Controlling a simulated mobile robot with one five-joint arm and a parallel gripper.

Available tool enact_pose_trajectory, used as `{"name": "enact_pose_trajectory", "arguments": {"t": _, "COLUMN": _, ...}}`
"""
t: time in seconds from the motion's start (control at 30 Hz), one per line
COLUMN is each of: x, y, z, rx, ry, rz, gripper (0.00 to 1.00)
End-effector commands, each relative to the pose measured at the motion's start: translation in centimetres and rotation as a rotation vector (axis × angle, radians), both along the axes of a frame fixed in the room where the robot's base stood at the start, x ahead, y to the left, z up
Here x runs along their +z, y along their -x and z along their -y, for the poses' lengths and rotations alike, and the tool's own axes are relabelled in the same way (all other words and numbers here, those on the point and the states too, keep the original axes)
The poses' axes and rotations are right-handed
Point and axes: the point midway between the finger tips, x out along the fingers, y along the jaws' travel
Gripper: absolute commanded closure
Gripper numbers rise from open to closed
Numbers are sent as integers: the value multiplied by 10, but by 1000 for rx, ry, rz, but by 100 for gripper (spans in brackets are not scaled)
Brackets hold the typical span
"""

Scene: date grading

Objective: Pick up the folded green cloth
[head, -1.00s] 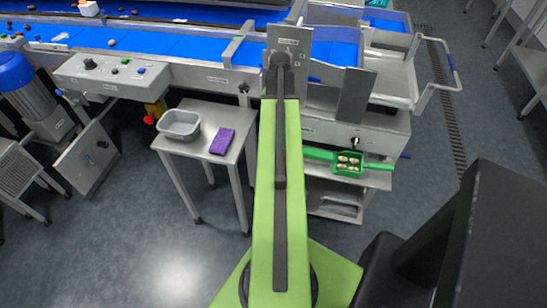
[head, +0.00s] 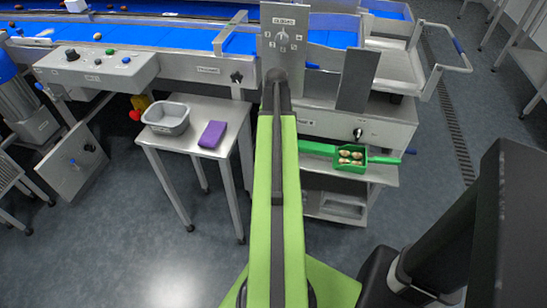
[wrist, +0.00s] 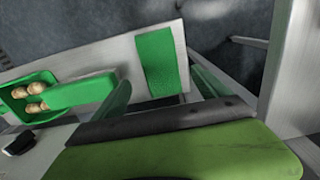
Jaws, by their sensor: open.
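A flat green rectangle (wrist: 160,62), which looks like the folded green cloth, lies on a pale metal surface in the wrist view. A green tray (wrist: 12,101) with several brown dates is to its left, with a broad green part (wrist: 85,92) reaching from the tray toward the rectangle. The head view shows the tray (head: 337,165) on the machine's lower shelf, with green parts on both sides. I cannot tell which green part there, if any, is the cloth. My arm covers the space left of them.
A steel side table (head: 178,143) at left carries a grey tub (head: 166,126) and a purple block (head: 212,134). The blue conveyor (head: 150,38) and its steel frame run behind. A small black object (wrist: 20,143) lies at the wrist view's left. Floor is clear in front.

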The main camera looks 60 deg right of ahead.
Motion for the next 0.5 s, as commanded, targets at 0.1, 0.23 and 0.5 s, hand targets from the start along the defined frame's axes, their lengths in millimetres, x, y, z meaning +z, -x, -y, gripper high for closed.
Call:
{"name": "enact_pose_trajectory", "arguments": {"t": 0.1, "x": -5, "y": 1, "z": -1, "rx": 0, "ry": 0, "rz": 0, "gripper": 15}}
{"name": "enact_pose_trajectory", "arguments": {"t": 0.23, "x": -25, "y": 3, "z": -3, "rx": -1, "ry": 0, "rz": 0, "gripper": 15}}
{"name": "enact_pose_trajectory", "arguments": {"t": 0.5, "x": -53, "y": 4, "z": -3, "rx": -1, "ry": 0, "rz": 0, "gripper": 15}}
